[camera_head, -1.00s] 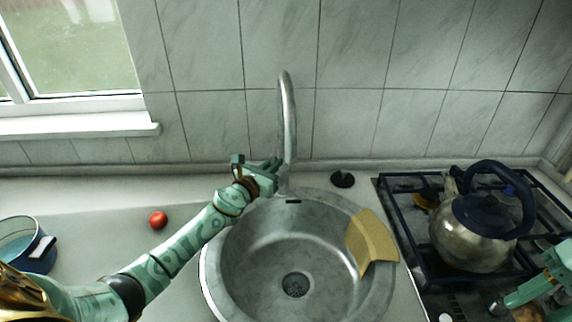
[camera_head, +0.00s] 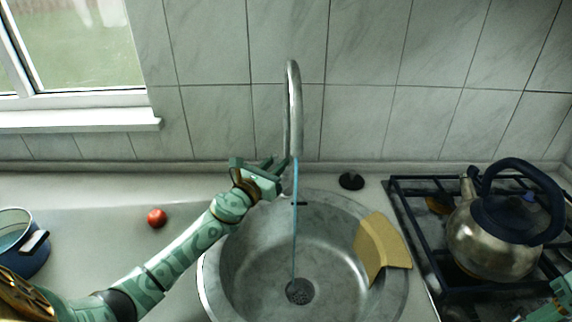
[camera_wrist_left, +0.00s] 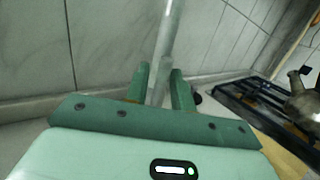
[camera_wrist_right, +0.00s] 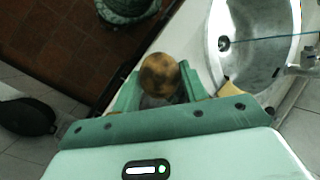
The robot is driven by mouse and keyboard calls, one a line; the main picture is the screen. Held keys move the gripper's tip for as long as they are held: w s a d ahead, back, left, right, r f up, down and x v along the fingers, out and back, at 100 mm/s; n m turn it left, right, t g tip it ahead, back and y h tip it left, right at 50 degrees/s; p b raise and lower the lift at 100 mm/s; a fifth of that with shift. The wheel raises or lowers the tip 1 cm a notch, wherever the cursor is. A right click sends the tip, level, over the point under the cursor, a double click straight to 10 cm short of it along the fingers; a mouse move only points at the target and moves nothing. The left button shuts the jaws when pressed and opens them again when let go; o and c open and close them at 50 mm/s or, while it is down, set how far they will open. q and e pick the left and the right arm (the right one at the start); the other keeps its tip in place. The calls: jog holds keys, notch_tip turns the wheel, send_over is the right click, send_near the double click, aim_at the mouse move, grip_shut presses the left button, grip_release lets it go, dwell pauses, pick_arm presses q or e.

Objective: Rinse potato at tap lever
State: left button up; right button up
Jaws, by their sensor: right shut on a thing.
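The tap (camera_head: 293,105) rises behind the sink (camera_head: 330,235), and a thin blue stream of water (camera_head: 295,225) falls from it to the drain. My left gripper (camera_head: 275,168) is at the tap's base. In the left wrist view its two fingers (camera_wrist_left: 158,85) stand apart with the tap's pipe (camera_wrist_left: 166,40) showing between them. I cannot make out the lever behind the fingers. In the right wrist view my right gripper (camera_wrist_right: 160,90) is shut on the brown potato (camera_wrist_right: 160,74), outside the sink. In the head view only part of the right arm shows at the lower right edge.
A yellow cloth (camera_head: 380,245) hangs over the sink's right rim. A kettle (camera_head: 495,235) stands on the hob (camera_head: 435,245) at the right. A red tomato-like ball (camera_head: 157,218) and a blue pot (camera_head: 22,245) are on the left counter. A dark round object (camera_head: 351,181) lies behind the sink.

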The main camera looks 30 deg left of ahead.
jog(key=shift+f+b, duration=0.45)
jog(key=shift+f, duration=0.1)
pick_arm(q)
jog(key=s+f, duration=0.1)
jog(key=s, duration=1.1)
jog(key=shift+a+f, duration=0.2)
